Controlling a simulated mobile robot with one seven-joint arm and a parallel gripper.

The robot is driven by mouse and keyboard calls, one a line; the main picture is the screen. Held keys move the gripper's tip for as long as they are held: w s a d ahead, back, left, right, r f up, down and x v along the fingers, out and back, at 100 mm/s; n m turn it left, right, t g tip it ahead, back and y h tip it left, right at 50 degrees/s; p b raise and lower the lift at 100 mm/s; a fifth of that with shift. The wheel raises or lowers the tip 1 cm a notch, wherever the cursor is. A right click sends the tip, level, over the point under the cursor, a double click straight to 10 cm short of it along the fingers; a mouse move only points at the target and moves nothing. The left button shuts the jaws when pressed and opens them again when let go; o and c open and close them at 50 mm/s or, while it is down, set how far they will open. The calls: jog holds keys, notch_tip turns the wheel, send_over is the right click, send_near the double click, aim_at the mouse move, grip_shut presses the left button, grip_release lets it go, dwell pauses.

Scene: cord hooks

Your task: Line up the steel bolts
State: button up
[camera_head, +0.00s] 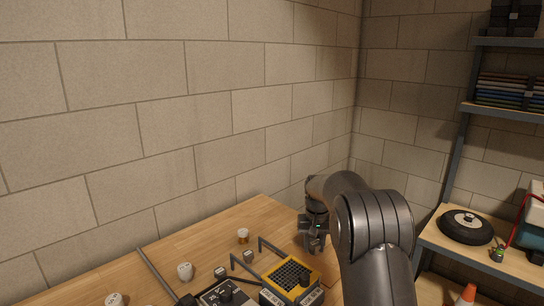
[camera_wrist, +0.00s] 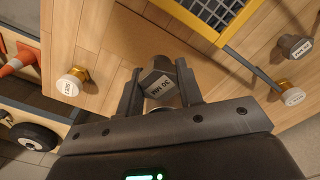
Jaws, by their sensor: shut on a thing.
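My gripper (camera_head: 314,246) is low over the right end of the wooden bench. In the wrist view my gripper (camera_wrist: 160,98) is shut on a grey steel bolt (camera_wrist: 158,80), whose labelled head faces the camera; the label seems to read 50 MM. Whether the bolt touches the bench is unclear. Another grey steel bolt (camera_wrist: 295,46) with a label stands at the upper right of the wrist view. Brass-coloured bolts with pale labelled heads stand at left (camera_wrist: 72,84) and right (camera_wrist: 291,96). In the head view, a brass one (camera_head: 243,236) stands near the back edge.
Pale-topped pieces (camera_head: 185,271) stand farther left. Grey bars (camera_head: 272,248) rise beside the organiser. A shelf with a wheel (camera_head: 466,227) is at right.

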jog(key=shift+w+d+f, duration=0.15)
jog(key=shift+w+d, duration=0.3)
jog(key=shift+d, duration=0.35)
jog(key=shift+w+a, duration=0.15)
jog(key=shift+w, duration=0.05)
jog(key=w+a+m, duration=0.6)
jog(key=w+a, duration=0.6)
jog(key=a, duration=0.2)
jog(key=shift+a+f, duration=0.15)
jog(key=shift+f, duration=1.6)
jog(key=shift+a+f, duration=0.15)
jog(key=shift+f, duration=1.55)
jog(key=shift+f, duration=0.55)
